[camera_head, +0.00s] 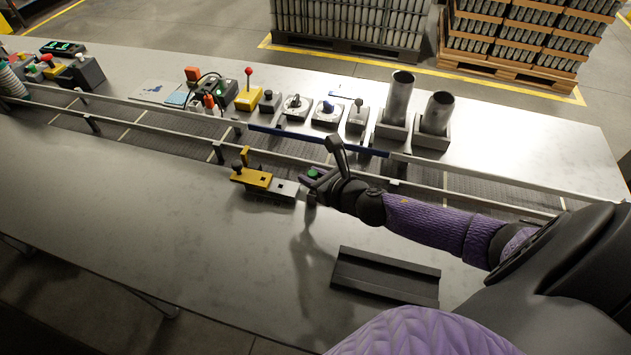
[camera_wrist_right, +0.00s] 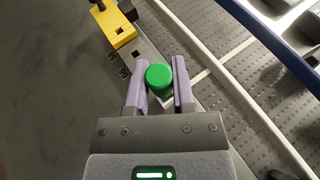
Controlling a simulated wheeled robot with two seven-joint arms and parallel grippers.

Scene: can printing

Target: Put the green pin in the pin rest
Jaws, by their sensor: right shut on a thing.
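The green pin shows as a round green head (camera_wrist_right: 159,77) between the two fingers of my right gripper (camera_wrist_right: 159,88) in the right wrist view. In the head view its green top (camera_head: 313,173) shows at the fingertips of my right gripper (camera_head: 311,181). The gripper is shut on the pin, near the right end of a grey metal bar (camera_head: 287,188) with small square holes and a yellow block (camera_head: 256,178) on it. The pin's lower part is hidden. I cannot tell for sure which fixture is the pin rest. My left gripper is not in view.
A dark grooved tray (camera_head: 386,276) lies on the near table, below my right arm. A railed conveyor (camera_head: 150,140) runs behind the bar. Beyond it stand two metal cylinders (camera_head: 398,97) (camera_head: 437,112) in holders, and several switches. The near table's left part is clear.

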